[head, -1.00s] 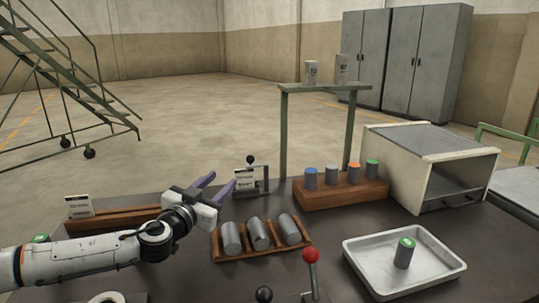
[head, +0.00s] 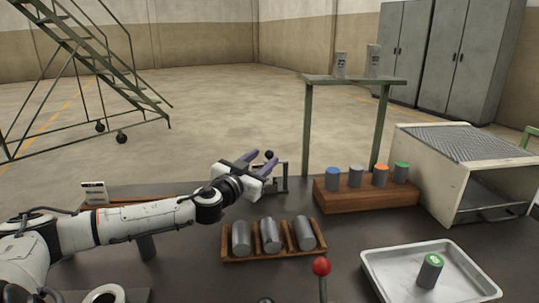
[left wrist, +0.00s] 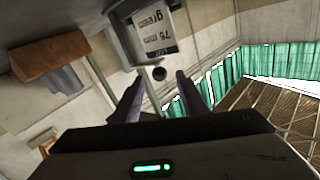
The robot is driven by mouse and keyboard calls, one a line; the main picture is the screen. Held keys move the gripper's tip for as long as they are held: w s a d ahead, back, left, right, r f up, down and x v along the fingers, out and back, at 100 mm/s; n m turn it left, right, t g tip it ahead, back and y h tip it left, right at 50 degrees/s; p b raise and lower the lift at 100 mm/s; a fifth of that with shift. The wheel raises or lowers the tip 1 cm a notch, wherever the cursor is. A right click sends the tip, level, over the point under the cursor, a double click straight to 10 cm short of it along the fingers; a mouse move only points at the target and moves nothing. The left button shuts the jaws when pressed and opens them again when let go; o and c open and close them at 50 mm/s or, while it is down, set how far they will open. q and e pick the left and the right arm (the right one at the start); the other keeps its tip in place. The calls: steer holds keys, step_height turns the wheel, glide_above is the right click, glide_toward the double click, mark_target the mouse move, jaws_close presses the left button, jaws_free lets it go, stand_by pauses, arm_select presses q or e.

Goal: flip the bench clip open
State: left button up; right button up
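The bench clip (head: 284,179) is a small dark metal frame with a black ball knob, standing at the back of the dark bench. My left gripper (head: 263,157) is open and empty, and its purple fingers reach up beside the knob and partly hide the clip. In the left wrist view the black knob (left wrist: 159,73) shows just beyond and between the tips of the spread fingers (left wrist: 158,84). I cannot tell whether the fingers touch it. My right gripper is not in view.
A wooden cradle (head: 273,256) with grey billets lies in front of the clip. A block of colour-capped cylinders (head: 365,195), a green stand (head: 307,130), a furnace box (head: 425,170) and a metal tray (head: 378,285) stand to the right. A red-knobbed lever (head: 321,267) is near the front.

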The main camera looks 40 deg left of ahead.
mark_target(267, 156)
arm_select(q)
steer(key=shift+p+x, duration=0.4)
steer(key=shift+x, duration=2.05)
